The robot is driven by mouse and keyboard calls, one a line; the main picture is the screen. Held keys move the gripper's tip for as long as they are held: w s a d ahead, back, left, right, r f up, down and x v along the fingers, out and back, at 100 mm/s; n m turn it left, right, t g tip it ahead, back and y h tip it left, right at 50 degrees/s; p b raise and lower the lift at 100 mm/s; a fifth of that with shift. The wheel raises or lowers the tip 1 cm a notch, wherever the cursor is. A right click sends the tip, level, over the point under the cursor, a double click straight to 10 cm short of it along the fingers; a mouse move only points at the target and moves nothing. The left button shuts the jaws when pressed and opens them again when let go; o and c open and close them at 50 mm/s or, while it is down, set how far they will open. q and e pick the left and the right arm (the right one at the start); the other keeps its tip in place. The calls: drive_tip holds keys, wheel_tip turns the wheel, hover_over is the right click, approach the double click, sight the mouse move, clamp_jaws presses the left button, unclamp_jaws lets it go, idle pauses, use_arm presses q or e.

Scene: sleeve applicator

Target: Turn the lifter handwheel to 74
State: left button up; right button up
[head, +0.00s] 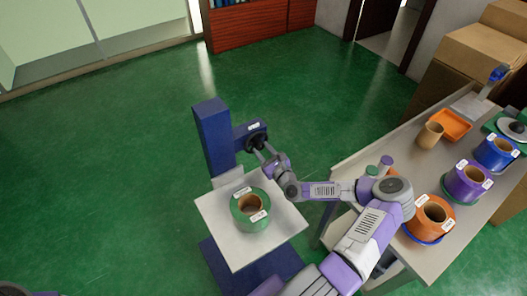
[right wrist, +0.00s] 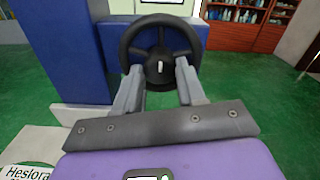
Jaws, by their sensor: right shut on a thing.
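The lifter has a blue column (head: 214,138) and a pale square platform (head: 225,205) carrying a green roll (head: 246,225). Its black handwheel (head: 256,136) sits on a blue housing beside the column. The handwheel (right wrist: 158,62) faces me in the right wrist view, with a small white mark near its hub. My right gripper (head: 264,151) is at the handwheel. In the right wrist view my right gripper's fingers (right wrist: 158,78) are apart, one on each side of the lower hub area, shut on the handwheel. No reading is legible. My left gripper is out of view.
A table (head: 345,168) at the right holds an orange roll (head: 431,217), a purple roll (head: 466,182), a blue roll (head: 495,153) and an orange tray (head: 452,124). Cardboard boxes (head: 465,70) stand behind it. The green floor left of the lifter is clear.

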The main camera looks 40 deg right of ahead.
drive_tip(key=o, duration=1.1)
drive_tip(key=shift+c, duration=0.2)
drive_tip(key=shift+s, duration=0.1)
drive_tip(key=s, duration=0.7)
drive_tip(key=shift+s+a, duration=0.15)
drive_tip(key=shift+a, duration=0.25)
drive_tip(key=shift+p, duration=0.3)
